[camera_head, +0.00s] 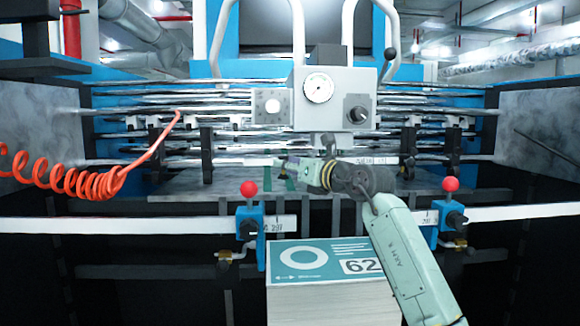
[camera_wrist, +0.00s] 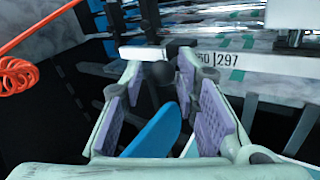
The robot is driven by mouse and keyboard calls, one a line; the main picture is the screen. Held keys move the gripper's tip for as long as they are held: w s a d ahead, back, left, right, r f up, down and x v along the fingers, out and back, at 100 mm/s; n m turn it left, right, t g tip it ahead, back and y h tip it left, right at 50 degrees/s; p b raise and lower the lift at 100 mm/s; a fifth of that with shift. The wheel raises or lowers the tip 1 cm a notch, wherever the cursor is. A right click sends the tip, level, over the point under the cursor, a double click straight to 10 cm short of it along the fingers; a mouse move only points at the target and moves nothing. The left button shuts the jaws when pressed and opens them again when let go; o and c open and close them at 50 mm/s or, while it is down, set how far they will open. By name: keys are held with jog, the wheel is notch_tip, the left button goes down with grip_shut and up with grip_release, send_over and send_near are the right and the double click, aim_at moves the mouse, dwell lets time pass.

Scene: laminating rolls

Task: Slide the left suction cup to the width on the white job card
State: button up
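My gripper (camera_head: 288,168) reaches in over the dark bed, in front of the white scale bar. In the wrist view its padded fingers (camera_wrist: 165,105) are spread apart. A black ball (camera_wrist: 158,82) and a blue part (camera_wrist: 157,132) show between them, with no clear contact. I cannot tell whether these belong to the suction cup. Black holders hang at the left (camera_head: 207,155) and right (camera_head: 408,150) of the bar; their cups are not clear. The scale bar (camera_wrist: 262,65) reads 297 beside a partly hidden number. No plain white job card is identifiable.
A printed stack (camera_head: 320,262) marked 62 stands in front. Blue clamps with red knobs (camera_head: 250,222) (camera_head: 445,215) sit on the front rail. An orange coiled hose (camera_head: 95,183) hangs at left. A gauge box (camera_head: 320,97) is above.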

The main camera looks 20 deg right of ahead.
jog(key=shift+o, duration=1.1)
jog(key=v, duration=1.2)
